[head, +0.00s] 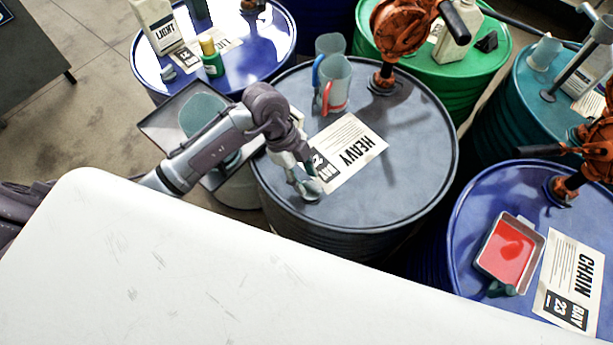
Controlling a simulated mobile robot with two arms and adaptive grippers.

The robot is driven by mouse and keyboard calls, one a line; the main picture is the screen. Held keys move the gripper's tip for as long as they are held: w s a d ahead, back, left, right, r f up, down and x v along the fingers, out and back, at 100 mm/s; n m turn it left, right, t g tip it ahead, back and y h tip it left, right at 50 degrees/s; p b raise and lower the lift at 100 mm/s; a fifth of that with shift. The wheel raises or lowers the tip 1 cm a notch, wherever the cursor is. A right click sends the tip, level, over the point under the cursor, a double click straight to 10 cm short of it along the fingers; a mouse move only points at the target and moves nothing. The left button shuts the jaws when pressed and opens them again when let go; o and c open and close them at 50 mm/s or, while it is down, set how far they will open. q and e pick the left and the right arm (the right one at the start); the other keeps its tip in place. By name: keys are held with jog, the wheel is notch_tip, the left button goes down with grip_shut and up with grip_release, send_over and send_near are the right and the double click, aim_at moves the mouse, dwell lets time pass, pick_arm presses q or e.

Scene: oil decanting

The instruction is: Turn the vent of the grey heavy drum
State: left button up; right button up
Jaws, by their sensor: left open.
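The grey heavy drum (415,150) stands in the middle of the head view, with a white label (352,150) reading HEAVY on its lid. The vent (310,192) looks like a small grey metal fitting near the lid's front-left edge. My left gripper (300,178) comes in from the left and points down at the vent, its fingers open close over or around it. The fingers partly hide the vent, and I cannot tell whether they touch it. My right gripper is not in view.
Two clear jugs, one with a red handle (335,85), and an orange pump (385,80) stand on the same lid. Blue (270,50), green (485,75) and other drums crowd around. A red-filled tray (509,252) sits on the CHAIN drum. A white surface fills the foreground.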

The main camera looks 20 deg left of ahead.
pick_arm(q)
jog(key=shift+x, duration=0.85)
grip_shut()
